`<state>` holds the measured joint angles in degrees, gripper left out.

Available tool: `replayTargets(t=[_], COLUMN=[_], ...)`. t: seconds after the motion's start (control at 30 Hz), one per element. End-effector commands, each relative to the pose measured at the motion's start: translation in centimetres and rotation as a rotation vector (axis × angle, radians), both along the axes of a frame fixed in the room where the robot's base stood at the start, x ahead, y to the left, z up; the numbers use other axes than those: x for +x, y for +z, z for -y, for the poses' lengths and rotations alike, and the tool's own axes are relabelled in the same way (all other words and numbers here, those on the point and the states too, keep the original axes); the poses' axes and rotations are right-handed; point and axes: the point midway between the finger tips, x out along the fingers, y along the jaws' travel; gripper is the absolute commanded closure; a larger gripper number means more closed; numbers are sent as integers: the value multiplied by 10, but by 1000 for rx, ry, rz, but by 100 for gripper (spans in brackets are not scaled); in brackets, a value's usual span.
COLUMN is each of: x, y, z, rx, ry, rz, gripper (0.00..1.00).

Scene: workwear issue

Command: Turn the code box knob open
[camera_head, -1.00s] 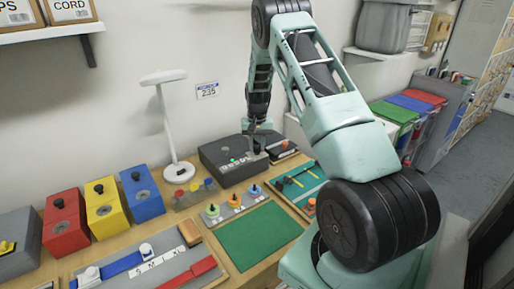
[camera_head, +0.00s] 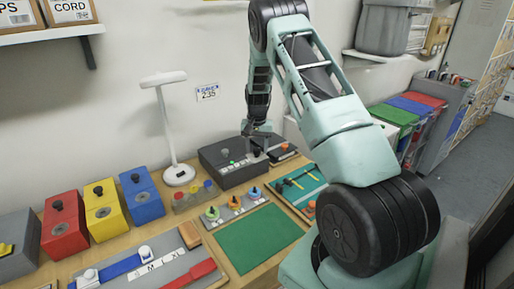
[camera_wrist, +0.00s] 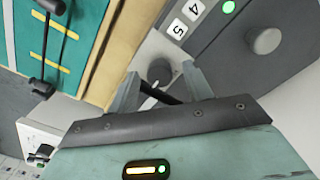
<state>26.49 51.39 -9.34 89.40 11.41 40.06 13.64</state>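The code box (camera_head: 214,158) is a dark grey box on the table against the wall, with white number tiles, a lit green light and a grey knob on its top. In the wrist view, a round dark grey knob (camera_wrist: 159,70) with a white pointer line sits on a light plate by the tiles marked 4 and 5. My gripper (camera_wrist: 163,72) has its two fingers apart, one on each side of this knob. I cannot tell whether they touch it. A second grey knob (camera_wrist: 265,41) lies farther right. In the head view my gripper (camera_head: 257,153) is over the box's right end.
A teal tool board (camera_head: 291,192) lies close to the right of the box. Colored knobs on a plate (camera_head: 234,207) and a green mat (camera_head: 258,238) lie in front. A white lamp (camera_head: 168,120) stands to the left. Red, yellow and blue boxes (camera_head: 142,198) stand farther left.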

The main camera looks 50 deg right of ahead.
Motion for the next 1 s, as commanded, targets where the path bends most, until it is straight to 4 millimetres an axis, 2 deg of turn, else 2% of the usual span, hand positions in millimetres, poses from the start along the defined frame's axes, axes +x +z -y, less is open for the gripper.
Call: replayTargets(t=[0.23,0.37,0.57,1.0], x=[0,0,1,1], y=[0,8,44,143], z=[0,0,1,0], rx=[0,-2,-4,-2], ry=[0,1,0,1], rz=[0,1,4,4], gripper=[50,50,50,50])
